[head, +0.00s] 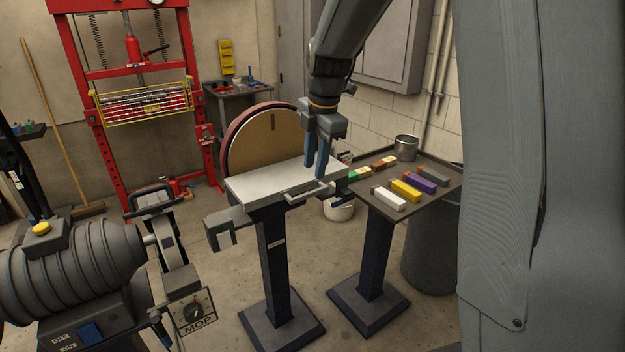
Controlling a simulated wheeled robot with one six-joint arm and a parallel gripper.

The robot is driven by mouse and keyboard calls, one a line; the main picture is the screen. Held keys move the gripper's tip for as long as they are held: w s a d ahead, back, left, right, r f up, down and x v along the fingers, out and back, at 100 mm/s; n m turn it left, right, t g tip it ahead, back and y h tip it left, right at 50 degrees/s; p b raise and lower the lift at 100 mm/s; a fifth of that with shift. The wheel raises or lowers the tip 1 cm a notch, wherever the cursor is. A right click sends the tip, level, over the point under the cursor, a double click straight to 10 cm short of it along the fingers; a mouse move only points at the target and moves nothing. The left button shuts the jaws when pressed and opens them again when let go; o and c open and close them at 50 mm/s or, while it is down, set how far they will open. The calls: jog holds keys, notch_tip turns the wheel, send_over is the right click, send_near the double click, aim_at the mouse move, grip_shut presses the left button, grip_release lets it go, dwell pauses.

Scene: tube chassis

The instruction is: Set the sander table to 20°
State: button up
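The disc sander stands in the middle of the head view, with a large tan disc (262,140) in a dark red rim. Its pale grey table (270,183) lies in front of the disc and looks close to level; I cannot read an exact angle. A grey bar handle (308,193) sticks out from the table's front edge. My gripper (317,174) points down over the right part of the table, close to the handle. Its two blue fingers show a narrow gap with nothing visible between them. I cannot tell whether the fingertips touch the table or handle.
A side stand (440,188) with several coloured blocks and a metal cup (406,148) is to the right. A grey motor machine (75,258) labelled MOP is at front left. A red press (125,90) stands behind. Open floor (215,300) lies left of the sander's pedestal.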

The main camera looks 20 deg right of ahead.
aim_at(311, 192)
jog(key=shift+w+a+f+p, duration=0.1)
jog(key=shift+w+f+p, duration=0.2)
jog(key=shift+f, duration=0.95)
jog(key=shift+w+a+f+p, duration=0.1)
jog(key=shift+w+f+p, duration=0.2)
jog(key=shift+f, duration=1)
jog(key=shift+w+f+p, duration=0.15)
jog(key=shift+f+p, duration=0.25)
jog(key=shift+f, duration=0.85)
grip_shut()
